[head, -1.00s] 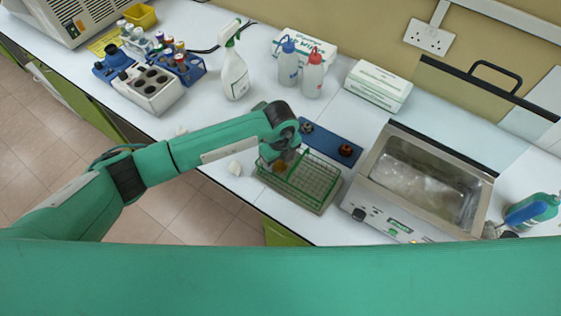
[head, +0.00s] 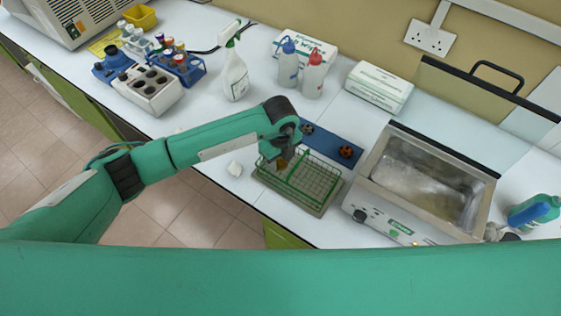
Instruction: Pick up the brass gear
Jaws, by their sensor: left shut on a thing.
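My left gripper (head: 278,158) is over the left end of the green wire basket (head: 312,181), pointing down. It is shut on the brass gear (head: 281,163), a small yellow-brown piece that shows only partly between the fingers. I cannot tell whether the gear touches the basket. A dark gear (head: 307,128) and a brown gear (head: 346,151) lie on a blue mat (head: 327,141) just behind the basket. My right gripper is not in view.
A steel bath (head: 425,185) stands right of the basket. A spray bottle (head: 235,75), two wash bottles (head: 288,65) and cartons (head: 378,87) stand behind. The bench between spray bottle and mat is clear.

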